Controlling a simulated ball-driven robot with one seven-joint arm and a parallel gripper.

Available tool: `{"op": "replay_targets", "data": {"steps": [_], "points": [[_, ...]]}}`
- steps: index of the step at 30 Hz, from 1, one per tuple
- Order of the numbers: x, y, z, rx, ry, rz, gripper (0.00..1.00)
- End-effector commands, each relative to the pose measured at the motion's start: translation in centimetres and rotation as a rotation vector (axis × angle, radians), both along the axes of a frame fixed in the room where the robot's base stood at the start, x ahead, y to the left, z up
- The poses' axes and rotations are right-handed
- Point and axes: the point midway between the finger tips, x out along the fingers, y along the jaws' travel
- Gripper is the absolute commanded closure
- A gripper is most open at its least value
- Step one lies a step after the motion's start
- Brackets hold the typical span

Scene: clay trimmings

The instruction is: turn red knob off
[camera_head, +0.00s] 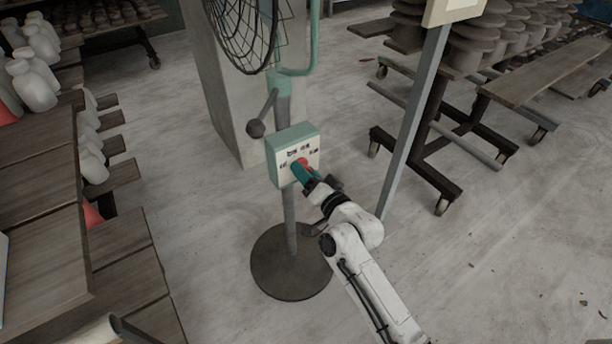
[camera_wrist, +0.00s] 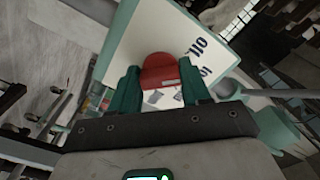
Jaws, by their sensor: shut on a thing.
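The red knob (camera_head: 303,163) sits on the front of a pale control box with a green edge (camera_head: 292,139), on the stand of a wire-cage fan. The fingers are closed on the knob's sides. In the head view my gripper (camera_head: 307,174) reaches the box from the lower right and partly covers the knob. Dark lettering, including "OFF", shows on the box face in the wrist view (camera_wrist: 198,47); the knob's pointing direction is unclear.
The fan's wire cage (camera_head: 245,30) is above the box, and its round dark base (camera_head: 290,275) stands on the floor. A grey post (camera_head: 413,125) rises right of my arm. Wheeled racks stand at the right, and wooden shelves with pale jars (camera_head: 35,85) at the left.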

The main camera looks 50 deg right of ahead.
Motion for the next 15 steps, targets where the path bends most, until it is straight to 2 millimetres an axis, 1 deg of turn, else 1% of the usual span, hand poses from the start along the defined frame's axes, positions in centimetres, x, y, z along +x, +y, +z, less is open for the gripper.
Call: {"op": "replay_targets", "data": {"steps": [1, 6, 15], "points": [[0.39, 0.3, -0.11, -0.037, 0.008, 0.008, 0.84], [0.38, 0.23, -0.13, -0.173, 0.046, 0.008, 0.84], [0.38, 0.2, -0.05, -0.338, 0.094, 0.007, 0.84]]}}
